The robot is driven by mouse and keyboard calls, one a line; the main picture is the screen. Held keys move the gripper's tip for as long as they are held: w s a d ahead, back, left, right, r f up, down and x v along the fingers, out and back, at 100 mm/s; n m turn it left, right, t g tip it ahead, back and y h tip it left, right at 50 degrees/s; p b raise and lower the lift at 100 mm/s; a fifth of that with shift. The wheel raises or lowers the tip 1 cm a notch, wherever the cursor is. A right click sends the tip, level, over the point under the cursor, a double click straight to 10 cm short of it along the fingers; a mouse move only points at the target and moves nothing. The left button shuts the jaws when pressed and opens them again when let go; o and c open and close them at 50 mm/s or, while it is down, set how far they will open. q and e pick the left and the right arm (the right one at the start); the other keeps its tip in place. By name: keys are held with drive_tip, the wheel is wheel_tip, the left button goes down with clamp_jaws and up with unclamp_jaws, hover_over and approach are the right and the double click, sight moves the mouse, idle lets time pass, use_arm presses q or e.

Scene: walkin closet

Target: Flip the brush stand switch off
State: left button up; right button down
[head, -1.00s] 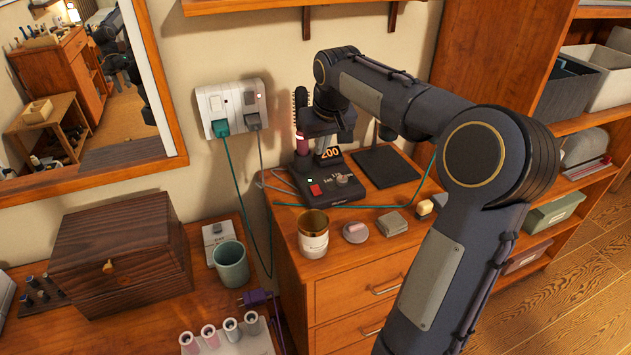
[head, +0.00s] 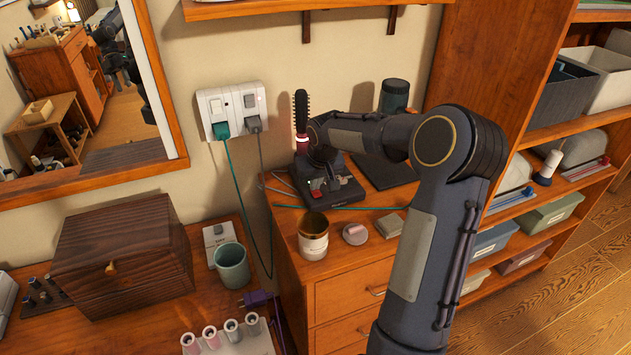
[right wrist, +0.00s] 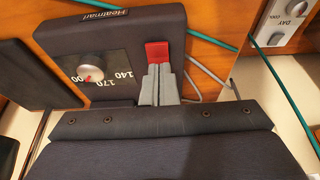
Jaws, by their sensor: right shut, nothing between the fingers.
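The brush stand (head: 347,192) is a black unit on the wooden drawer cabinet, with a round brush (head: 301,110) upright at its back. Its red switch (head: 318,193) is at the front left of the stand. In the right wrist view the stand (right wrist: 120,35) carries a numbered dial (right wrist: 90,74) beside the red switch (right wrist: 157,52). My right gripper (right wrist: 158,84) is shut and empty, its grey fingertips at the red switch, covering part of it. I cannot tell whether they touch or which way the switch is tipped. My left gripper is not in view.
A wall outlet (head: 232,103) with green and grey plugs is behind the stand, and cords hang from it. A dark mat (head: 384,170) lies to the right.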

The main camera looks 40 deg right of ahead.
drive_tip(key=shift+f, duration=0.1)
drive_tip(key=shift+w+g+p, duration=0.15)
drive_tip(key=shift+g+p, duration=0.35)
drive_tip(key=shift+p, duration=0.5)
drive_tip(key=shift+f+b, duration=0.3)
drive_tip(key=shift+f, duration=0.05)
drive_tip(key=shift+s+a+f+b, duration=0.2)
drive_tip(key=shift+s+b, duration=0.1)
drive_tip(key=shift+s, duration=0.15)
drive_tip(key=shift+s+a, duration=0.1)
drive_tip(key=shift+s, duration=0.4)
